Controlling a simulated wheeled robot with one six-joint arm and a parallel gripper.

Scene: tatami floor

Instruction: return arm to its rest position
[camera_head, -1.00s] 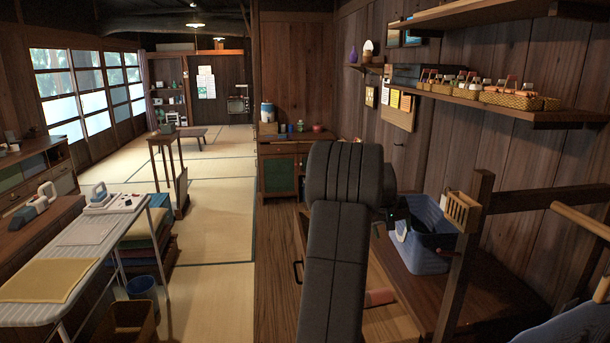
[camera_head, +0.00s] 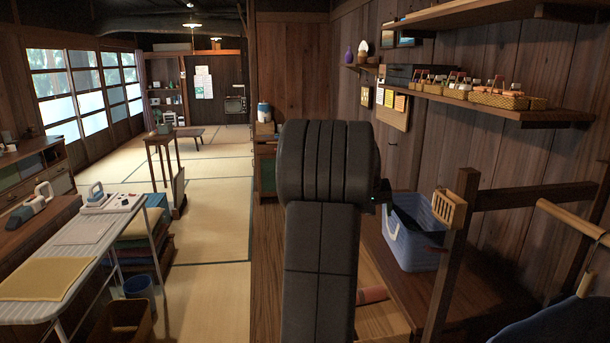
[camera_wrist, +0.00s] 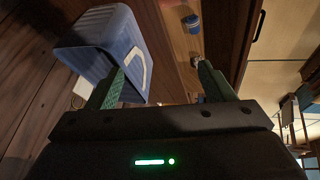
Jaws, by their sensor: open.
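My arm stands upright in the middle of the head view, its dark links hiding part of the cabinet behind. A blue basket (camera_wrist: 105,38) lies beyond the left finger in the wrist view. The same basket (camera_head: 412,245) sits on the wooden bench to the right of my arm in the head view.
A wooden post and rail (camera_head: 452,250) stand at the right, with a small wooden box on the post. A shelf (camera_head: 500,107) with small baskets runs along the right wall. An ironing board (camera_head: 75,260) stands at the left. The tatami floor (camera_head: 215,215) between is clear.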

